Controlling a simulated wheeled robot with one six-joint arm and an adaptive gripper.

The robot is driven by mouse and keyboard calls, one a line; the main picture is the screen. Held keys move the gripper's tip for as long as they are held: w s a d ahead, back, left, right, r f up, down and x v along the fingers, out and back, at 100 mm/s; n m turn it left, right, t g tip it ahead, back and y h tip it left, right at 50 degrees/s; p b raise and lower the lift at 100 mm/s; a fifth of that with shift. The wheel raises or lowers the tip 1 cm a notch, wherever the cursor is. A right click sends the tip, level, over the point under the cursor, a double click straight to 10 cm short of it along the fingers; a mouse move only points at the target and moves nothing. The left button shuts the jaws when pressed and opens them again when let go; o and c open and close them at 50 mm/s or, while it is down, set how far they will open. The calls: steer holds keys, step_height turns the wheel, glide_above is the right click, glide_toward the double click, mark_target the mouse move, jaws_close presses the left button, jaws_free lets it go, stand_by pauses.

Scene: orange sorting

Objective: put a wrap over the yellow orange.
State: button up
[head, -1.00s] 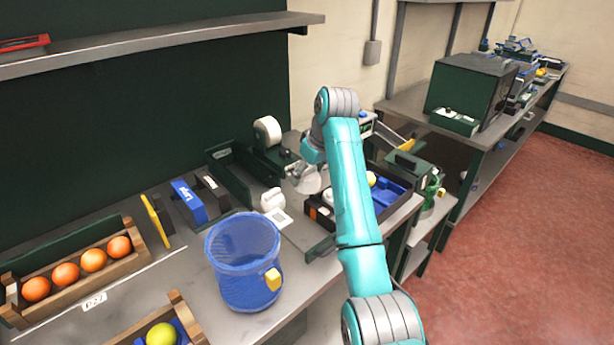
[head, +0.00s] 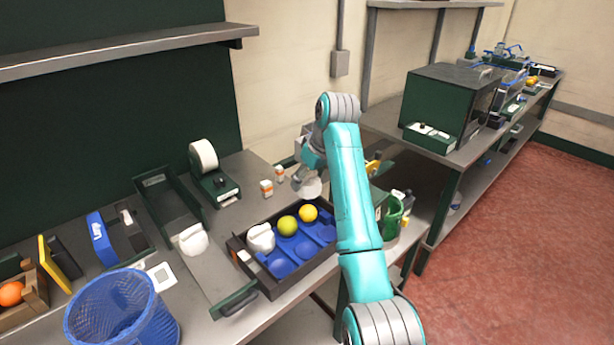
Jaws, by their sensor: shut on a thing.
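Beside the yellow orange sits a yellow-green orange (head: 287,225). Left of that is a white wrapped item (head: 261,238) in the same tray.
More white wraps (head: 193,239) lie at the end of a dark green holder (head: 169,205). A blue mesh bin (head: 122,310) is at front left. A green roll (head: 392,215) stands at right.

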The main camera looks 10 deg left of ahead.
mark_target(308, 207)
steer(key=shift+f, duration=4.1)
steer(key=o, duration=0.8)
steer(key=shift+r, duration=4)
